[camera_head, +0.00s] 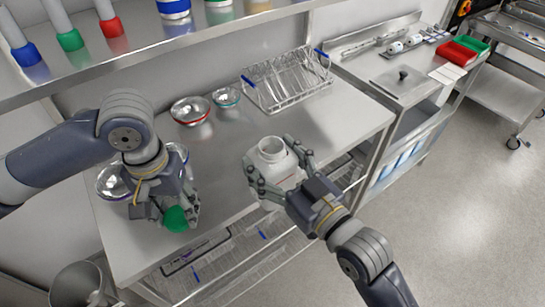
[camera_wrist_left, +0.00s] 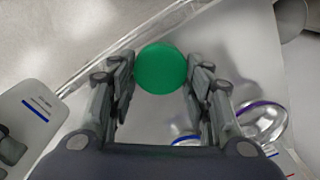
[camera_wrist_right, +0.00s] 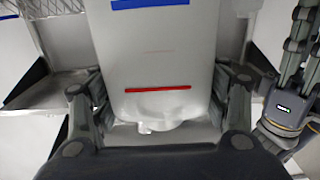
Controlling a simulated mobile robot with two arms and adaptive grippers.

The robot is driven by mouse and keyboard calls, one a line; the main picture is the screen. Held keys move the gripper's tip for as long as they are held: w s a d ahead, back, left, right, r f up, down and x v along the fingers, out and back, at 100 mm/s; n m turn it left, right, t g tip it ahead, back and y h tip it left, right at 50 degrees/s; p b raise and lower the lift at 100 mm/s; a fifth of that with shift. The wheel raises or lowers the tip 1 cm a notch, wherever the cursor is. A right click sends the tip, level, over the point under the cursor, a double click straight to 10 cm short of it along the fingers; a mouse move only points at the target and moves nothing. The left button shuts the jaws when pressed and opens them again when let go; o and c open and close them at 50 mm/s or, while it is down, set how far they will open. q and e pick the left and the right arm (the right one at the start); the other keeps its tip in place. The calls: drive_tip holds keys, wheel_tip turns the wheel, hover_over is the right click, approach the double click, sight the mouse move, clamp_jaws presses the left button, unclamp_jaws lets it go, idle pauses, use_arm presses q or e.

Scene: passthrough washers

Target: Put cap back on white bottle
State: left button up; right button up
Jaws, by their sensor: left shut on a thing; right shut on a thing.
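The white bottle (camera_head: 272,158) is uncapped, with its open round neck facing up in the head view. My right gripper (camera_head: 283,172) is shut on the bottle's body. In the right wrist view the bottle (camera_wrist_right: 160,60) fills the space between the fingers and shows a blue mark and a red line. The green cap (camera_head: 176,219) is in my left gripper (camera_head: 172,208), left of the bottle and apart from it. In the left wrist view the cap (camera_wrist_left: 161,69) sits between the two fingertips, which are shut on it.
A red-rimmed bowl (camera_head: 191,110) and a smaller bowl (camera_head: 226,97) stand at the back of the steel table (camera_head: 240,205). A wire rack (camera_head: 288,80) stands behind the bottle. Another bowl (camera_head: 113,182) is beside my left gripper. A shelf (camera_head: 120,66) overhangs the back.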

use_arm(q)
drive_tip(key=shift+w, duration=0.15)
use_arm(e)
drive_tip(key=shift+w+d+f, duration=0.1)
drive_tip(key=shift+w+d, duration=0.05)
drive_tip(key=shift+w, duration=0.05)
